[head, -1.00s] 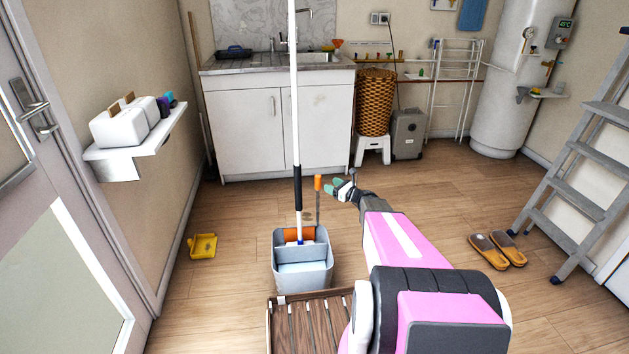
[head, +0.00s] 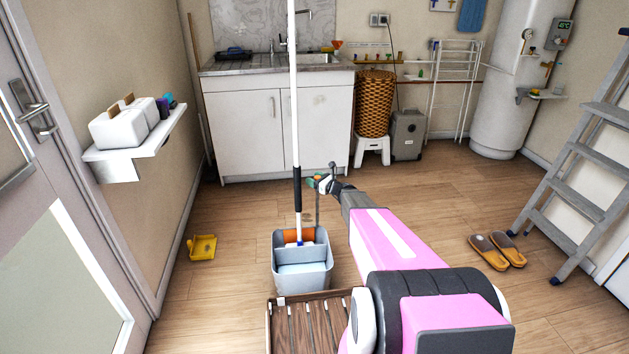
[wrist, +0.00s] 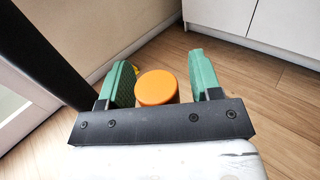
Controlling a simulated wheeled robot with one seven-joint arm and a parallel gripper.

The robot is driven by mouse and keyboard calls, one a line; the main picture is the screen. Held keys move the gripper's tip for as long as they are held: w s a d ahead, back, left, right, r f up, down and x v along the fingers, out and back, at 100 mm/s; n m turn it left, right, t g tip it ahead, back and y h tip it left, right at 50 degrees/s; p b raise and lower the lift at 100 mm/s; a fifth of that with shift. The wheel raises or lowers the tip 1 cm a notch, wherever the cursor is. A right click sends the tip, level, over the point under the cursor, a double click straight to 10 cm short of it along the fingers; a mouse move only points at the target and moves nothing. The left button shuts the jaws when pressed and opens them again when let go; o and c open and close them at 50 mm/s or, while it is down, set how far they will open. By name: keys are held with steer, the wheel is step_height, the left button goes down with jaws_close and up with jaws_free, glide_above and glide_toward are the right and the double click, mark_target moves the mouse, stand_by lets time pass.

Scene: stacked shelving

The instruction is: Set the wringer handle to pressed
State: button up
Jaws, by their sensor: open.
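The wringer handle's orange grip (wrist: 156,88) stands between my gripper's two green fingers in the wrist view, with a narrow gap to the right finger; contact on the left cannot be told. In the head view my open gripper (head: 318,183) is around the top of the handle and mostly hides the grip. The handle's thin grey shaft (head: 317,212) runs upright down to the right side of the mop bucket (head: 302,281). The bucket is grey-blue with an orange wringer part (head: 299,236) at its back.
A mop (head: 296,130) with a white pole and black sleeve stands upright in the bucket, just left of my gripper. A yellow dustpan (head: 202,247) and slippers (head: 497,250) lie on the floor. The floor behind the bucket is clear.

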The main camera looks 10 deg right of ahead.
jaws_close()
steer(key=w+f+m+g+h, duration=0.1)
steer(key=w+m+g, duration=0.1)
steer(key=w, duration=0.6)
steer(key=shift+d+f, duration=0.15)
steer(key=shift+f, duration=0.2)
steer(key=shift+w, duration=0.1)
jaws_free()
steer(key=v, duration=1)
steer(key=shift+s+d+r, duration=0.15)
steer(key=shift+s+d, duration=0.1)
steer(key=shift+s, duration=0.1)
